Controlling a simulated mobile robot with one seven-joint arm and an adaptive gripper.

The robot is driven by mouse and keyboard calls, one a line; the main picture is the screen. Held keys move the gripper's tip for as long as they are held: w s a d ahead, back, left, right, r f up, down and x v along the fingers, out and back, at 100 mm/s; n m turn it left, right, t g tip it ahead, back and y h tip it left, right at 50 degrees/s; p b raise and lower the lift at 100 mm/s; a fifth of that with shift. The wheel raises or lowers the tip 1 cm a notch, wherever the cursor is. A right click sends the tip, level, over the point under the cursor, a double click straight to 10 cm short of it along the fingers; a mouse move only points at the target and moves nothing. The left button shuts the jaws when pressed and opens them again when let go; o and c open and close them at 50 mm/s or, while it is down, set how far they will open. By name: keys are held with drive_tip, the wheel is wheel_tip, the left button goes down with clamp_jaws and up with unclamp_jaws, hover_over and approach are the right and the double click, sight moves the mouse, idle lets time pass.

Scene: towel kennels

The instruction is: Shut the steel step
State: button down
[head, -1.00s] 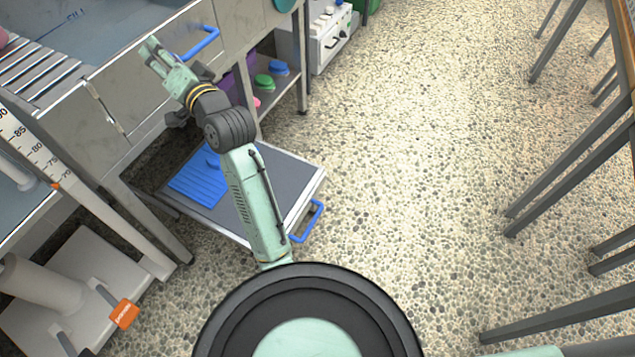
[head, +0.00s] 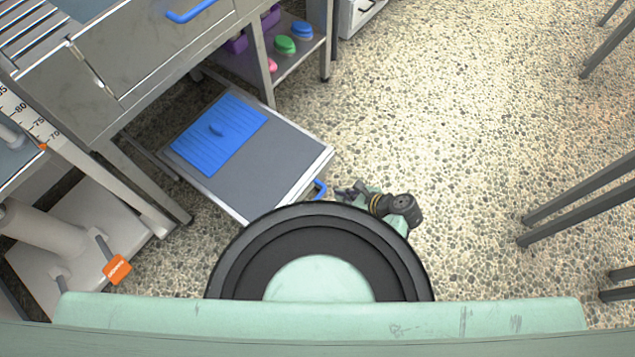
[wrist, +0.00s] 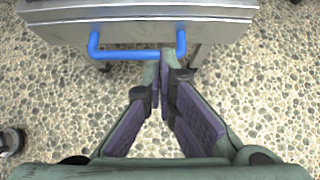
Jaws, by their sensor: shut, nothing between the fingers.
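The steel step (head: 262,175) is pulled out from under the steel unit, low over the floor, with a grey top and a blue ribbed mat (head: 205,150). Its blue handle (head: 320,189) shows at its front edge, partly hidden by my body. In the wrist view, the step's steel front (wrist: 215,28) and the handle (wrist: 125,54) lie just beyond my fingertips. My gripper (head: 347,191) is low, in front of the step beside the handle. Its fingers (wrist: 159,68) are shut and empty, with the tips at the handle's right part; whether they touch it I cannot tell.
The steel unit above has another blue handle (head: 192,10). A shelf with green (head: 284,45) and blue lids stands behind. At the left are a white roll (head: 45,226) and an orange tag (head: 117,269). Grey legs stand at the right. The speckled floor between is clear.

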sight(235, 129)
drive_tip(key=shift+w+a+r+p+x, duration=0.15)
drive_tip(key=shift+w+a+r+x, duration=0.15)
drive_tip(key=shift+x, duration=1.55)
drive_tip(key=shift+w+a+r+p+x, duration=0.15)
drive_tip(key=shift+r+x, duration=0.2)
drive_tip(key=shift+x, duration=1.45)
drive_tip(key=shift+w+a+r+p+x, duration=0.1)
drive_tip(key=shift+a+r+x, duration=0.2)
drive_tip(key=shift+x, duration=1.55)
drive_tip(key=shift+w+a+r, duration=0.15)
drive_tip(key=shift+w+a, duration=0.25)
drive_tip(key=shift+a, duration=0.1)
drive_tip(key=w+a+b, duration=0.2)
drive_tip(key=w+a, duration=0.4)
drive_tip(key=a, duration=0.3)
drive_tip(key=w+a+b, duration=0.2)
drive_tip(key=w+a, duration=0.5)
drive_tip(key=a, duration=0.2)
drive_tip(key=w+a+b, duration=0.2)
drive_tip(key=w+a, duration=0.4)
drive_tip(key=a, duration=0.3)
drive_tip(key=shift+w+a+f, duration=0.25)
drive_tip(key=shift+w, duration=0.15)
drive_tip(key=shift+w+a+r+b, duration=0.15)
drive_tip(key=shift+w+a+b, duration=0.35)
drive_tip(key=shift+a, duration=0.1)
drive_tip(key=shift+w+r, duration=0.1)
drive_tip(key=shift+a+r, duration=0.15)
